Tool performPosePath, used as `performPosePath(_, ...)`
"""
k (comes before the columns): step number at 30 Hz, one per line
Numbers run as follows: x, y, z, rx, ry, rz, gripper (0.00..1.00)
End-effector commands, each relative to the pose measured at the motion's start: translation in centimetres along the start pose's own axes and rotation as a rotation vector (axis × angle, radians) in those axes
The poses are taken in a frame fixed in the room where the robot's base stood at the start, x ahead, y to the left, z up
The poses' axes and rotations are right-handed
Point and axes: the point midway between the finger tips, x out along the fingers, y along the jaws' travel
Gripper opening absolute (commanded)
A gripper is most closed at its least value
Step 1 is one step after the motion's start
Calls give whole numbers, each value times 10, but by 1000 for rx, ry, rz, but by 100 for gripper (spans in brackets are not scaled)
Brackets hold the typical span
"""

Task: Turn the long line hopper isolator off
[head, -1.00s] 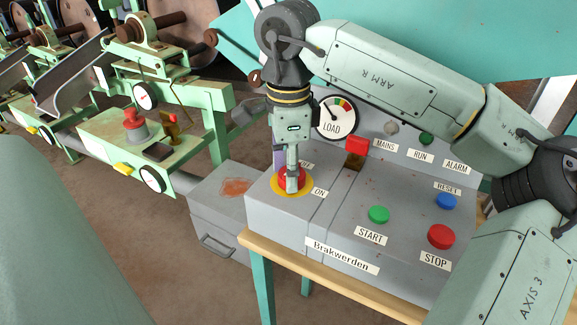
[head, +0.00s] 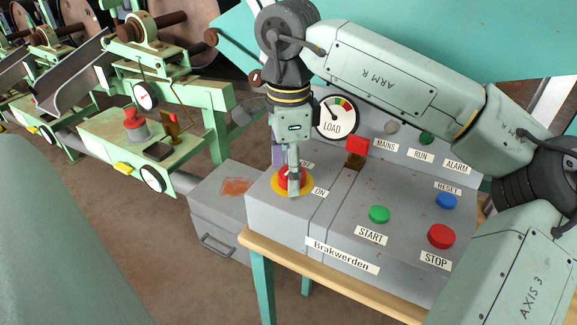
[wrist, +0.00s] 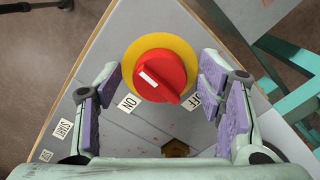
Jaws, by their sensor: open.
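The isolator knob (wrist: 160,75) is a red rotary handle on a round yellow plate (wrist: 187,50), set in the grey panel top. In the wrist view its raised bar slants from upper left to lower right, with a white mark on the upper-left part. An ON label (wrist: 128,102) lies below left of it and an OFF label (wrist: 195,98) below right. My gripper (wrist: 161,80) is open, one purple-padded finger on each side of the knob, with gaps visible. In the head view my gripper (head: 292,180) points down over the knob and partly hides it and the OFF label.
A LOAD dial (head: 336,117) stands close behind my gripper.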

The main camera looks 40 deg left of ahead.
Motion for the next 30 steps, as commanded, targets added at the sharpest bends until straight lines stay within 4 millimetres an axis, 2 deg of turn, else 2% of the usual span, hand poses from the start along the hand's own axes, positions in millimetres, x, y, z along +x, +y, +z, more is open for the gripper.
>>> performPosePath(5, -2, 0, 0, 1, 1, 0, 62)
performPosePath(8, -12, 0, 0, 1, 2, -2, 62)
performPosePath(21, -99, 0, 0, 1, 1, -2, 62)
performPosePath(25, -113, 0, 0, 0, 0, -1, 62)
performPosePath(30, -120, 0, 0, -1, 0, -1, 62)
